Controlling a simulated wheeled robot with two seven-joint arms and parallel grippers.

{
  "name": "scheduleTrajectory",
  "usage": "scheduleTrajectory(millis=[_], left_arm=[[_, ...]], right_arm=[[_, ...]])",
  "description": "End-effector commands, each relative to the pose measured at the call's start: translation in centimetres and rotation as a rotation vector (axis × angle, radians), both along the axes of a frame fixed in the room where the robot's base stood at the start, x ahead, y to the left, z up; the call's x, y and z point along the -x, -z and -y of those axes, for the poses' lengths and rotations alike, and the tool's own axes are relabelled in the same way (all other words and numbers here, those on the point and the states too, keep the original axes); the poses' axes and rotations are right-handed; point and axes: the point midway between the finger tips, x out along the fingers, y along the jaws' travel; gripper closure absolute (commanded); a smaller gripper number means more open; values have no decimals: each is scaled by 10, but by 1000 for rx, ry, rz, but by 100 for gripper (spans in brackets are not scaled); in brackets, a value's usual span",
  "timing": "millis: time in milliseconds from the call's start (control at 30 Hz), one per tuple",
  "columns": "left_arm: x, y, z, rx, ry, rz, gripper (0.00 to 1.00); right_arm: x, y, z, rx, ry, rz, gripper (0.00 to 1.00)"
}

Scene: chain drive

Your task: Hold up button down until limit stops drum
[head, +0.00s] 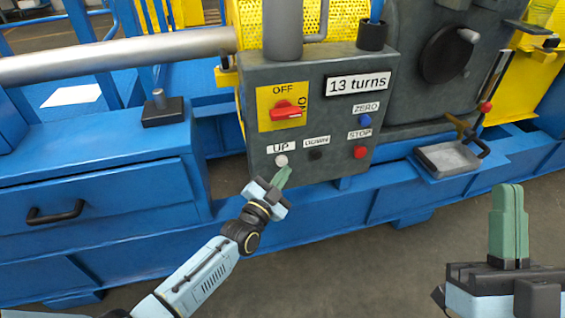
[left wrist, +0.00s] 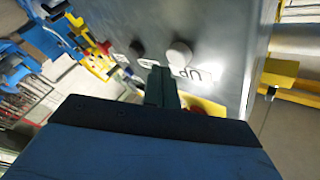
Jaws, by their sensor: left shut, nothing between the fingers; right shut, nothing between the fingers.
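The white UP button (head: 281,160) is at the lower left of the grey control box (head: 300,90). My left gripper (head: 284,172) is shut and empty, its green fingertips just below the UP button. I cannot tell from the head view if they touch. In the left wrist view the fingertips (left wrist: 161,75) are beside the UP button (left wrist: 180,53), with a small gap seen. The display (head: 358,83) reads "13 turns". My right gripper (head: 509,190) is shut and empty at the lower right, away from the box. The drum cannot be made out.
A black DOWN button (head: 316,153), red STOP button (head: 360,152) and blue ZERO button (head: 364,120) are on the same box. A red rotary switch (head: 287,110) sits above on a yellow plate. A grey tray (head: 449,158) juts out at right. The floor in front is clear.

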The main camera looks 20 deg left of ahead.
Motion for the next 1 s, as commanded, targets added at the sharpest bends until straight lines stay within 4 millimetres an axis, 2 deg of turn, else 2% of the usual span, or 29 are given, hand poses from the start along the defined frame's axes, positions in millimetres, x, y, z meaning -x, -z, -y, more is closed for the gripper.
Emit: scheduleTrajectory(millis=[1000], left_arm=[[-10, 0, -7, -1, 0, 0, 100]], right_arm=[[0, 3, 0, 1, -1, -1, 100]])
